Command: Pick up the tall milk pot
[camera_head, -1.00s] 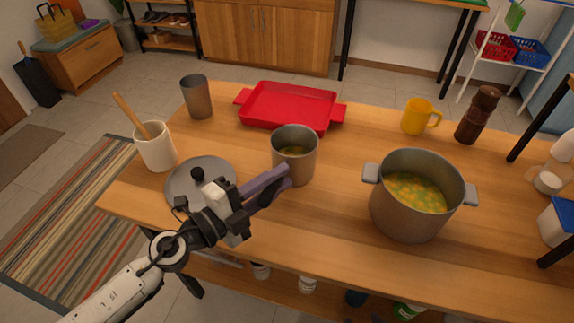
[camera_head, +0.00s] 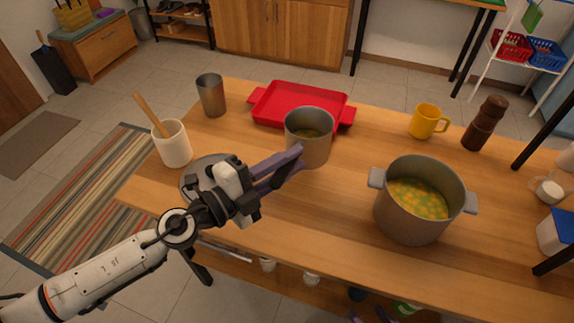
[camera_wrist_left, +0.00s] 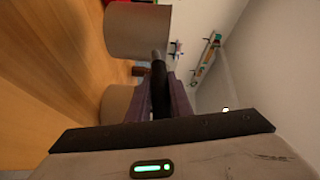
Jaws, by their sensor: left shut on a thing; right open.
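The tall milk pot (camera_head: 309,148) is a grey metal pot with greenish contents, upright in the middle of the head view. My left gripper (camera_head: 294,160) comes in from the left at its side and is shut on its handle. In the left wrist view the dark handle (camera_wrist_left: 157,75) runs between the fingers to the milk pot (camera_wrist_left: 138,30). The pot looks raised a little above the table.
A red tray (camera_head: 275,112) is just behind the milk pot. A wide soup pot (camera_head: 408,222) stands to the right. A grey cup (camera_head: 211,97), utensil crock (camera_head: 173,148) and partly hidden lid (camera_head: 192,188) are left. A yellow mug (camera_head: 424,122) and pepper mill (camera_head: 482,125) stand back right.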

